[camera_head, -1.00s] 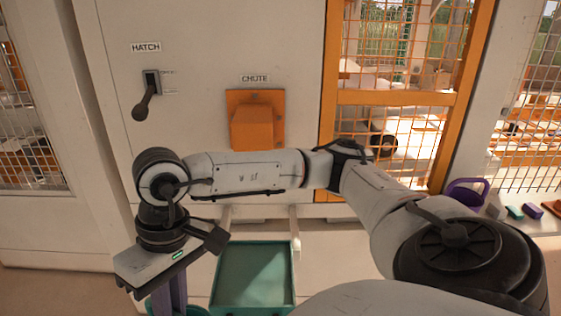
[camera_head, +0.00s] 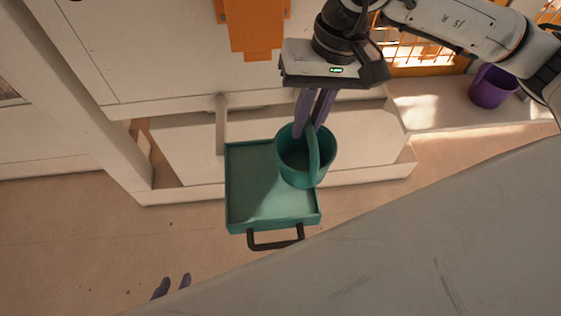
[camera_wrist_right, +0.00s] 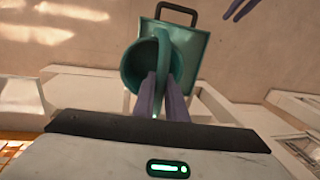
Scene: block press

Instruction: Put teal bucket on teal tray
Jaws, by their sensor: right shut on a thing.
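The teal tray (camera_head: 258,190) juts out low from the machine, with a dark handle at its front. The teal bucket (camera_head: 299,170) hangs upright over the tray's right part in the head view; I cannot tell whether it touches the tray. My right gripper (camera_head: 308,132) is shut on the bucket's handle. In the right wrist view the bucket (camera_wrist_right: 139,70) overlaps the left part of the tray (camera_wrist_right: 190,48), and the right gripper's fingers (camera_wrist_right: 162,85) reach its handle. My left gripper (camera_head: 172,284) shows only its fingertips at lower left, apart and empty.
A purple bucket (camera_head: 491,88) stands on the ledge at right. The orange chute (camera_head: 255,28) is on the machine wall above the tray. A pale surface (camera_head: 400,250) fills the lower right. Bare floor (camera_head: 90,230) lies left of the tray.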

